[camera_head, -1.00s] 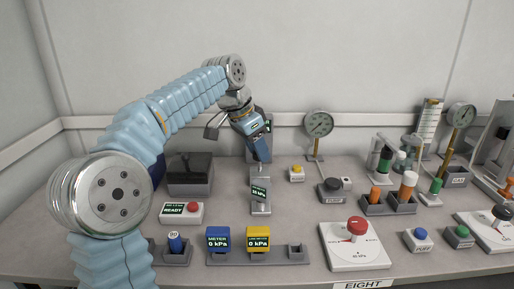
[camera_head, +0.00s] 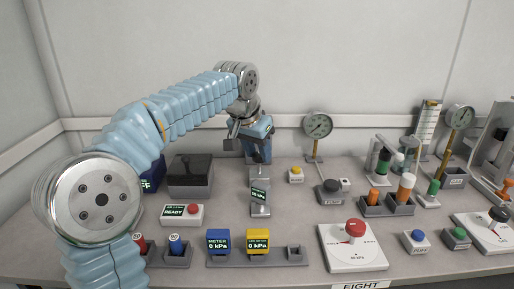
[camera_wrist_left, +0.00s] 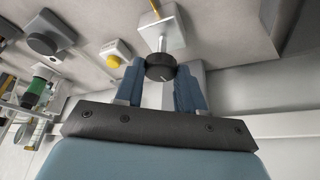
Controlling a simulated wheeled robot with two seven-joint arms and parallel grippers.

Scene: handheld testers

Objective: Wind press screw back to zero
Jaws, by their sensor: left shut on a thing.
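The press (camera_head: 260,208) stands at the middle of the bench with a small tilted display (camera_head: 259,194) reading in kPa, its digits hard to read. My left gripper (camera_head: 259,157) is above and behind the display, pointing down at the screw. In the left wrist view, the black round screw knob (camera_wrist_left: 160,68) sits between the two blue fingers of my left gripper (camera_wrist_left: 160,88), which is shut on it. A metal rod and a light block show beyond the knob. The head view mostly hides the knob behind the gripper. My right gripper is not in view.
A blue meter (camera_head: 218,242) and a yellow meter (camera_head: 257,242) stand in front, both showing 0 kPa. A READY box (camera_head: 182,215) and a dark box (camera_head: 190,174) are left. A dial gauge (camera_head: 318,125) and a red-knobbed plate (camera_head: 352,255) are right.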

